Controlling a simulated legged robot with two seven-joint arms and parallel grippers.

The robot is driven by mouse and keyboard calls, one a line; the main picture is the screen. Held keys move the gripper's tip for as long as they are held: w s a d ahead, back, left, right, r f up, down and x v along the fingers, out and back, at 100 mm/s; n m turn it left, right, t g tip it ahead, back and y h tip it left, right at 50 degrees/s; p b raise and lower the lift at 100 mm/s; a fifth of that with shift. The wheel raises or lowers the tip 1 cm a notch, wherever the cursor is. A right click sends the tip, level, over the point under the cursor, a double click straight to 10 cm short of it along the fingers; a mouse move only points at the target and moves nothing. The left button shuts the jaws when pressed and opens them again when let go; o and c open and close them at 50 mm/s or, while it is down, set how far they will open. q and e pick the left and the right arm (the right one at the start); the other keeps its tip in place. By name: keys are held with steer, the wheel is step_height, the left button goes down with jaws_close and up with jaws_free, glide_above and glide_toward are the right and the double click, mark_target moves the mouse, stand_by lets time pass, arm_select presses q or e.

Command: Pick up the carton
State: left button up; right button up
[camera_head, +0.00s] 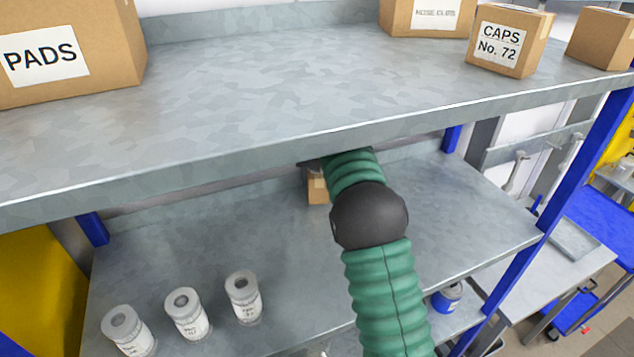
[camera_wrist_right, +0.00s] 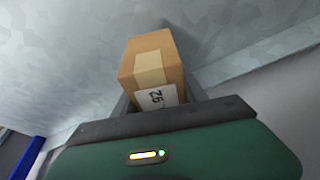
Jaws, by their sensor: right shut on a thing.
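A small brown carton (camera_head: 317,188) shows below the front edge of the upper shelf in the head view, partly hidden by my right arm and that shelf. In the right wrist view the carton (camera_wrist_right: 152,62) has a tape strip and a white label reading what looks like "Z6" or "92". My right gripper (camera_wrist_right: 156,98) is shut on the carton, with a dark finger along each side. In the head view the gripper is mostly hidden under the upper shelf. I cannot tell whether the carton touches the lower shelf. My left gripper is not in view.
The upper metal shelf (camera_head: 250,90) overhangs my right arm closely and holds a PADS box (camera_head: 65,50), a CAPS No. 72 box (camera_head: 509,42) and other boxes. Three white canisters (camera_head: 187,314) stand at left on the lower shelf (camera_head: 270,225). A blue post (camera_head: 590,160) stands at right.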

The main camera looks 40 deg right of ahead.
step_height(320, 180, up, 2)
steer(key=shift+r+b, duration=0.1)
steer(key=shift+b, duration=0.2)
steer(key=shift+s+a+b, duration=0.15)
steer(key=shift+s+b, duration=0.3)
steer(key=shift+b, duration=0.3)
steer(key=s+b, duration=0.2)
steer(key=s+a+b, duration=0.1)
steer(key=s+b, duration=0.1)
steer(key=s, duration=0.1)
steer(key=s+a+b, duration=0.1)
steer(key=s+b, duration=0.1)
steer(key=s, duration=0.1)
steer(key=shift+a+f, duration=0.2)
steer(key=shift+a, duration=0.05)
steer(key=s+a+b, duration=0.1)
steer(key=s, duration=0.1)
steer(key=s+b, duration=0.1)
steer(key=s, duration=0.2)
steer(key=s+a+r+b, duration=0.1)
steer(key=s, duration=0.1)
steer(key=shift+s+a, duration=0.45)
steer(key=shift+s, duration=0.3)
